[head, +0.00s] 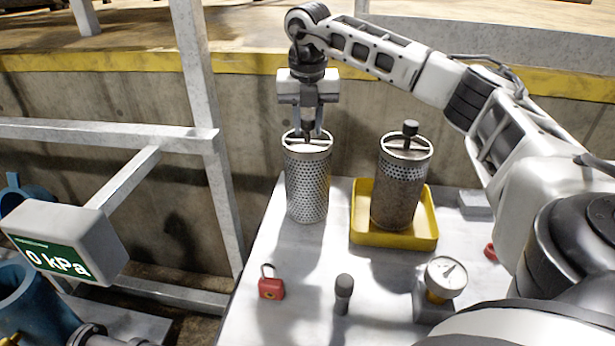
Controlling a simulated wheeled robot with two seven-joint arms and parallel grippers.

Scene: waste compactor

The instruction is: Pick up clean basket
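The clean basket (307,185) is a silver perforated cylinder with a crossbar and a knob handle on top. It stands upright on the light table, left of the yellow tray. My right gripper (309,131) is directly above it, pointing down, with its fingers on either side of the handle knob. Whether the fingers press on the knob cannot be told. A second basket (398,195), brown and dirty over its lower part, stands in the yellow tray (424,238). My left gripper is not in view.
On the table (270,243) are a red padlock (271,285), a dark-topped peg (343,290), a pressure gauge (445,277) and a red ring (490,252). A metal post (210,130) and a 0 kPa display (62,250) stand at left. A concrete wall is behind.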

